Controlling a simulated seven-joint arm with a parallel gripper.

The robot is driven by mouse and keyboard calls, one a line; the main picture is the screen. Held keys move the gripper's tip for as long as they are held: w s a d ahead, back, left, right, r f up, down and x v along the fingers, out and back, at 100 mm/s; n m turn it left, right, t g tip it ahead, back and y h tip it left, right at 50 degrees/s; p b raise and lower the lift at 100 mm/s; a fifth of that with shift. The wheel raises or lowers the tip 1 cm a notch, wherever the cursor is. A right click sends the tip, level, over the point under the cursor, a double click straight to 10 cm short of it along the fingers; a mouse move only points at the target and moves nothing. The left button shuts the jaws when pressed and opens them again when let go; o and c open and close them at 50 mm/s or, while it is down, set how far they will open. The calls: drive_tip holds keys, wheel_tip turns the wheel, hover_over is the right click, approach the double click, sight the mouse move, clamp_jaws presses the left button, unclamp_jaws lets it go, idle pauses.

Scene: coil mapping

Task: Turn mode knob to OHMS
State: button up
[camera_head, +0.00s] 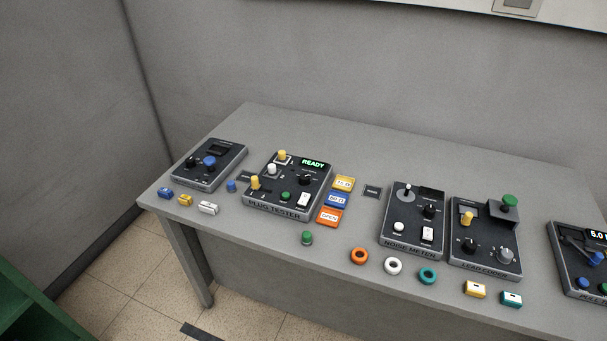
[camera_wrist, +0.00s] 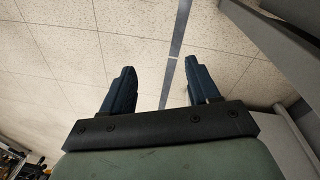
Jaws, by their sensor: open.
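No knob label reading MODE or OHMS is legible, so I cannot tell which knob is the mode knob. The plug tester (camera_head: 277,213) has a lit READY display (camera_head: 312,163) and a small black knob (camera_head: 305,180). The leftmost device (camera_head: 211,165) carries a blue knob (camera_head: 209,161). The noise meter (camera_head: 411,245) has a black knob (camera_head: 429,211), and the device to its right (camera_head: 484,264) has black and grey knobs. My gripper (camera_wrist: 160,66) shows only in the wrist view, with two dark blue fingers apart and nothing between them. It is away from the devices.
The grey table (camera_head: 360,168) is clear along its back. Loose coloured plugs, rings and blocks lie along its front edge, with yellow, blue and orange labelled blocks (camera_head: 339,200) beside the plug tester. Another device (camera_head: 582,265) is cut off at right. A green object (camera_head: 40,285) stands lower left.

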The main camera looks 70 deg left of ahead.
drive_tip(key=w+r+m+t+h, duration=0.1)
drive_tip(key=w+r+m+t, duration=0.3)
drive_tip(key=w+r, duration=2.2)
drive_tip(key=w+a+r+n+t+y, duration=0.1)
drive_tip(key=w+a+r+n+t, duration=0.3)
drive_tip(key=a, duration=0.6)
drive_tip(key=w+a+r+g+y, duration=0.1)
drive_tip(key=w+a+r, duration=0.1)
drive_tip(key=a+r, duration=0.6)
drive_tip(key=w+a+r+n+t+y, duration=0.1)
drive_tip(key=w+a+r+n+t, duration=0.2)
drive_tip(key=a, duration=0.8)
drive_tip(key=s+a+r+g+y, duration=0.1)
drive_tip(key=s+a+g, duration=0.1)
drive_tip(key=s+a, duration=0.95)
drive_tip(key=s+a+r+g, duration=0.15)
drive_tip(key=s+a, duration=0.45)
drive_tip(key=a, duration=1.1)
drive_tip(key=s+a+r+g+y, duration=0.1)
drive_tip(key=s+a+g, duration=0.2)
drive_tip(key=s+a, duration=0.85)
wheel_tip(320, 180, up, 5)
drive_tip(key=n+g+h, duration=0.2)
drive_tip(key=g+h, duration=0.1)
drive_tip(key=g, duration=0.1)
hover_over(304, 177)
wheel_tip(304, 177, down, 13)
drive_tip(key=shift+a+r, duration=0.1)
drive_tip(key=shift+r, duration=0.05)
